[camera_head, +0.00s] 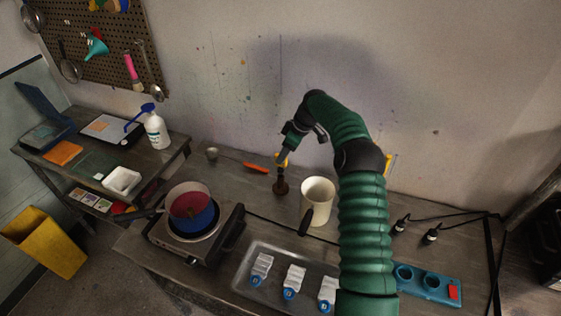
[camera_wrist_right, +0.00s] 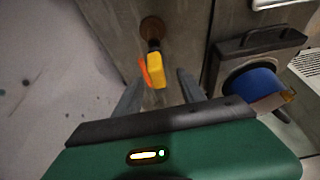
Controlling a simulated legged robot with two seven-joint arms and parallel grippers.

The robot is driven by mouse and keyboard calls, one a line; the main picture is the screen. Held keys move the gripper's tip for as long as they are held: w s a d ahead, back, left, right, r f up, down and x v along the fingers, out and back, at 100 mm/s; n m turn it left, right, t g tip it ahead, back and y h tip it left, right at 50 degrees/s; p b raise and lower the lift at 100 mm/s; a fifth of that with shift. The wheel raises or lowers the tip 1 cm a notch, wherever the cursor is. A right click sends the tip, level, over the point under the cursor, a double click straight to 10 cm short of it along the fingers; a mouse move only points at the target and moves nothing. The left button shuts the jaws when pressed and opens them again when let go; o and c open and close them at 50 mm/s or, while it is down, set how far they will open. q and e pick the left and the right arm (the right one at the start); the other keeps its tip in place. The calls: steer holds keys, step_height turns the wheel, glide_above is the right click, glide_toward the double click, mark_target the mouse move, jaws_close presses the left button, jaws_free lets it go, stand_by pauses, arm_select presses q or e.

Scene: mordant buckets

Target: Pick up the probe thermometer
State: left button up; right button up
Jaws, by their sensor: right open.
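The probe thermometer has a yellow head (camera_head: 281,158) and a dark stem. It stands upright in a small brown round holder (camera_head: 280,187) near the wall. In the right wrist view its yellow head (camera_wrist_right: 156,70) lies between and around the level of the fingertips, with the holder (camera_wrist_right: 152,29) beyond it. My right gripper (camera_head: 285,154) is at the yellow head; in the wrist view the gripper (camera_wrist_right: 160,79) is open, its grey fingers on either side with gaps. Whether either finger touches it, I cannot tell. My left gripper is not in view.
An orange-red tool (camera_head: 256,167) lies left of the holder. A cream mug-like pot (camera_head: 318,196) stands close right. A hot plate (camera_head: 160,232) with a pot (camera_head: 188,200) is at front left.

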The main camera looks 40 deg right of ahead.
steer(key=p, duration=0.2)
glide_above(281, 172)
steer(key=d, duration=0.1)
steer(key=f, duration=0.2)
steer(key=w+f, duration=0.1)
steer(key=f, duration=0.1)
steer(key=shift+d+f, duration=0.1)
steer(key=shift+f, duration=0.05)
steer(key=shift+w+f, duration=0.25)
steer(key=shift+f, duration=0.15)
steer(key=shift+s+a+r, duration=0.15)
steer(key=shift+a+r, duration=0.05)
steer(key=c, duration=0.5)
jaws_close()
